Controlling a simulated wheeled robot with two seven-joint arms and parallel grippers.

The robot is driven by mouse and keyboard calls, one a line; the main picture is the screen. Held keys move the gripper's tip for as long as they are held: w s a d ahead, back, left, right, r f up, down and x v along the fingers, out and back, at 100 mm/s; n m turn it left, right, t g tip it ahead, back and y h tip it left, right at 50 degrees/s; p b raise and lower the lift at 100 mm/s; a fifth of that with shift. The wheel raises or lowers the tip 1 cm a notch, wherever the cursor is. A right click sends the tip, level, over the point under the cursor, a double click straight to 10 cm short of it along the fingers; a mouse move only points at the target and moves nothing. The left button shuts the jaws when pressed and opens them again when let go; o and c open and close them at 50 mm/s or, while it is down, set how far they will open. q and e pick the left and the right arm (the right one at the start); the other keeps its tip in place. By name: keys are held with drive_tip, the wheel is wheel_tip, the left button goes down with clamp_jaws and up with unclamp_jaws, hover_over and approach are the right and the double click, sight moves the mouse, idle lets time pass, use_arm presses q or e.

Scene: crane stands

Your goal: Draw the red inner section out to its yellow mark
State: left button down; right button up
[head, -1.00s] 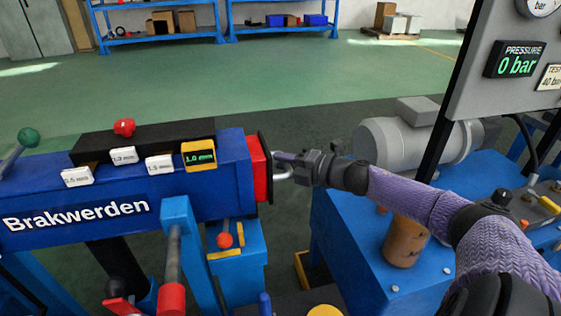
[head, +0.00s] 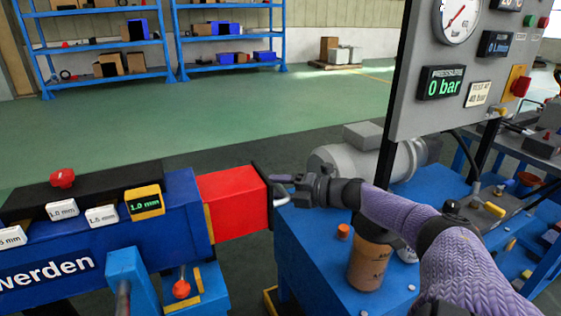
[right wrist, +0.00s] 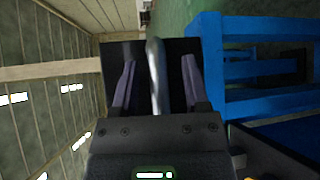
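The red inner section (head: 232,204) sticks out of the right end of the blue outer boom (head: 120,246). A thin yellow strip (head: 208,223) shows on it right at the mouth of the blue boom. A dark end plate (head: 263,193) carries a pale metal handle (head: 281,190). My right gripper (head: 292,184) is at the handle. In the right wrist view the handle bar (right wrist: 156,75) runs between the two fingers, with a visible gap on each side, so the gripper is open around it. My left gripper is not in view.
A blue bench (head: 310,265) with a grey motor (head: 350,162) and a brown cylinder (head: 368,262) stands right of the boom, below my right arm. A gauge panel (head: 440,60) reads 0 bar. Shelves stand behind; green floor between is clear.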

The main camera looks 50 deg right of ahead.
drive_tip(key=shift+s+r+p, duration=0.2)
drive_tip(key=shift+s+p, duration=0.05)
drive_tip(key=shift+p, duration=0.15)
use_arm(q)
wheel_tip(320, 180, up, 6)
drive_tip(key=p, duration=0.5)
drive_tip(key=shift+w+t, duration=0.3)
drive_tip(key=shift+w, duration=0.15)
use_arm(e)
drive_tip(key=v, duration=0.9)
drive_tip(key=shift+s+f, duration=0.15)
drive_tip(key=shift+s, duration=0.05)
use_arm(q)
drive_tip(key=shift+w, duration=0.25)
use_arm(e)
drive_tip(key=shift+d, duration=0.15)
